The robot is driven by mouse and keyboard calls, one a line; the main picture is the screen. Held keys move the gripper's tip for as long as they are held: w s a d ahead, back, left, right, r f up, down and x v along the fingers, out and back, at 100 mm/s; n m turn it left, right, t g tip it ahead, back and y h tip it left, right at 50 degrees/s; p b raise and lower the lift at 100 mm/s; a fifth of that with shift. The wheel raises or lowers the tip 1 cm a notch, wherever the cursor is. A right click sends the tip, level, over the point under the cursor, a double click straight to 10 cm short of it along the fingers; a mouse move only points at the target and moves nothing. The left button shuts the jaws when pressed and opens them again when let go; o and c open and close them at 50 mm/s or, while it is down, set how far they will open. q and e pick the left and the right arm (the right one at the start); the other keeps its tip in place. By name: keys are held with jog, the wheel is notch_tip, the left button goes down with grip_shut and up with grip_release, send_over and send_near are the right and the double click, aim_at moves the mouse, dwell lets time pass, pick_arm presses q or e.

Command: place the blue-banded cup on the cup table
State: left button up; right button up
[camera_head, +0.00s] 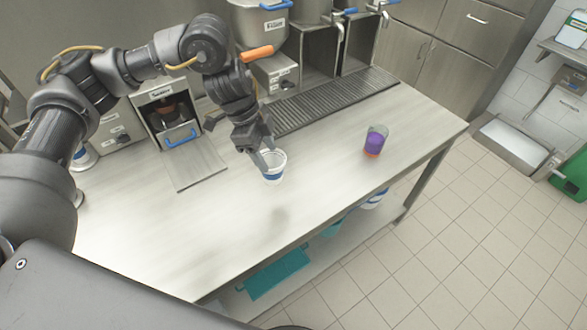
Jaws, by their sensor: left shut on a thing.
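The blue-banded cup (273,169) is a clear cup with a blue band near its base, upright near the middle of the view. My left gripper (262,149) is shut on its rim and comes down from above and behind it. The cup is over the long steel table (330,175), and a soft shadow lies on the top in front of it. I cannot tell for sure whether the cup's base touches the table. My right gripper is not in view.
A cup with purple and orange (375,142) stands to the right on the same table. Behind are a drip grate (335,98), dispensers and a machine with a blue handle (180,135). The table's front left is clear. A lower shelf holds a teal tray (275,275).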

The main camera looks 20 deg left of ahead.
pick_arm(q)
jog(key=w+d+f+p, duration=0.1)
jog(key=w+d+f, duration=0.3)
jog(key=f, duration=0.6)
jog(key=shift+w+d, duration=0.15)
jog(key=shift+d, duration=0.55)
jog(key=shift+f, duration=0.1)
jog(key=o, duration=1.6)
